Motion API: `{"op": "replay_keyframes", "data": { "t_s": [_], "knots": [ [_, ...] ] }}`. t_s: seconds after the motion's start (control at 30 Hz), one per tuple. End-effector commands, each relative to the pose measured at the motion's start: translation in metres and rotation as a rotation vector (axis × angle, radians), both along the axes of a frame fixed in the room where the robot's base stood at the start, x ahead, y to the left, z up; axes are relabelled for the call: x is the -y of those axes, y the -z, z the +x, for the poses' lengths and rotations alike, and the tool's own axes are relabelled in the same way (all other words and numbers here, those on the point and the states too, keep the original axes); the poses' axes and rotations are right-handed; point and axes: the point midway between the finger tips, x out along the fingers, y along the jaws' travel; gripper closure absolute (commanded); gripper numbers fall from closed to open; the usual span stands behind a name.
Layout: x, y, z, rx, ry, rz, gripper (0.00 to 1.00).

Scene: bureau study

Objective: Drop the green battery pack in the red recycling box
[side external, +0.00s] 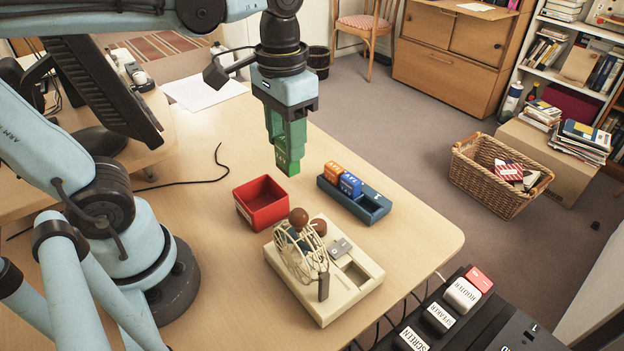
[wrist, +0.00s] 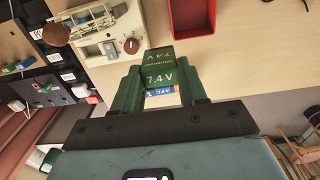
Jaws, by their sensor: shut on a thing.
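The green battery pack (side external: 288,162), marked 7.4 V, is held between the green fingers of my gripper (side external: 286,145). In the wrist view the pack (wrist: 160,68) sits squarely between the two fingertips (wrist: 160,85). My gripper is shut on it and holds it above the table, behind and a little right of the red recycling box in the side view. The red box (side external: 268,219) is open-topped and stands on the table; its visible inside looks empty. It also shows at the top of the wrist view (wrist: 193,18).
A blue tray (side external: 373,208) right of the box holds an orange pack (side external: 333,173) and a blue pack (side external: 350,185). A beige device (side external: 345,297) with a wire drum and brown knobs stands in front of the box. A black cable (side external: 195,181) lies left. Plugs (side external: 462,294) sit at front right.

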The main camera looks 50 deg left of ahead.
Motion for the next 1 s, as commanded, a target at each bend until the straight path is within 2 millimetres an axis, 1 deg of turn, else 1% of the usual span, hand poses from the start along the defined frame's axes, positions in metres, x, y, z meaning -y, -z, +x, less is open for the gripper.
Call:
{"op": "replay_keyframes", "data": {
  "t_s": [0.03, 0.1, 0.2, 0.3, 0.47, 0.8, 1.0],
  "knots": [
    [-0.013, -0.002, -0.006, 0.000, -0.009, 0.000, 0.82],
    [-0.026, -0.003, -0.012, 0.000, -0.008, 0.000, 0.82],
    [-0.038, -0.004, -0.020, 0.000, -0.004, 0.000, 0.82],
    [-0.044, -0.005, -0.024, 0.000, -0.001, 0.000, 0.82],
    [-0.047, 0.001, -0.026, 0.000, 0.003, 0.000, 0.82],
    [-0.047, 0.037, -0.025, 0.000, 0.003, 0.000, 0.82],
    [-0.047, 0.051, -0.025, 0.000, 0.003, 0.000, 0.82]
  ]
}}
